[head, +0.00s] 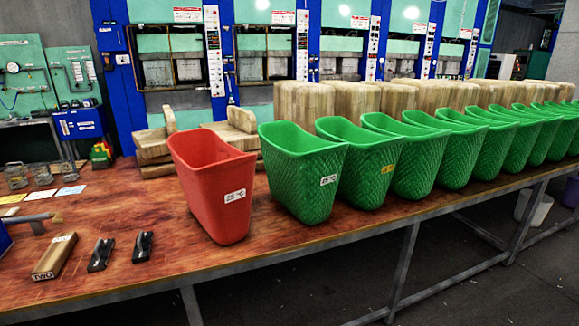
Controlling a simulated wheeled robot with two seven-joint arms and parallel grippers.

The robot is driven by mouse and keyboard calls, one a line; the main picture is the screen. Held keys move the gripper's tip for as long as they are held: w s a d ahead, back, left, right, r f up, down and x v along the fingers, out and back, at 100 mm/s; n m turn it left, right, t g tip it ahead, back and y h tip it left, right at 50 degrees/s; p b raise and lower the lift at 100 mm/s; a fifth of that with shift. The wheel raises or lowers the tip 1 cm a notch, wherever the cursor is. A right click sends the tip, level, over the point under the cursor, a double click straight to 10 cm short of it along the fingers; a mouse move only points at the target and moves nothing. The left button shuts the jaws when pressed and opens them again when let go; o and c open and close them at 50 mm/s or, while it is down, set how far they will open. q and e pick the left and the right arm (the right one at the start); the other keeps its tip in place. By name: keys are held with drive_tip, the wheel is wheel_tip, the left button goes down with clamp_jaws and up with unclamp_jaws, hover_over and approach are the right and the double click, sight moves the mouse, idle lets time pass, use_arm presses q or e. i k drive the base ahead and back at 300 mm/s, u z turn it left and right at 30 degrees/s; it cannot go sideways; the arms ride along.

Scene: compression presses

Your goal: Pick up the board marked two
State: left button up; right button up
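A small wooden board marked "TWO" (54,257) lies on the left part of the red-brown wooden table (130,215), near its front edge. Its label faces the front. Neither of my grippers shows in the head view, so I cannot see whether they are open or shut.
Two dark blocks (101,254) (142,246) lie right of the board. A red bin (212,185) and a row of green bins (303,170) stand further right. Bare table lies between the blocks and the red bin.

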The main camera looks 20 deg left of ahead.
sight(49, 265)
drive_tip(key=u, duration=1.2)
drive_tip(key=i, duration=1.2)
drive_tip(key=u, duration=0.8)
